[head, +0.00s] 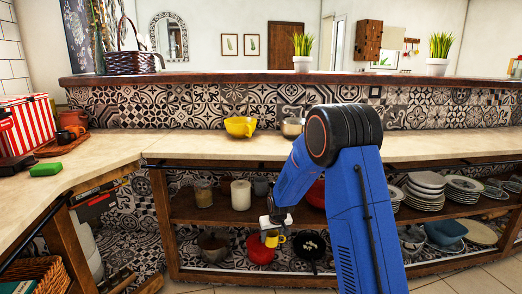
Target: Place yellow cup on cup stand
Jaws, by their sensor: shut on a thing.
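My gripper (271,226), small and white at the end of my blue arm, is low in front of the open shelving. It is shut on a yellow cup (275,241), which shows just below it at the lower shelf's height. The cup appears in front of or beside a red bowl (260,254); whether they touch cannot be told. I cannot make out a cup stand for certain. My arm hides part of the middle of the shelves.
A black pan-like thing (310,246) is right of the cup. Jars and a white canister (241,195) stand on the upper shelf, with stacked plates (427,190) at right. On the counter (190,149) are a yellow bowl (240,127) and a metal bowl (292,127).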

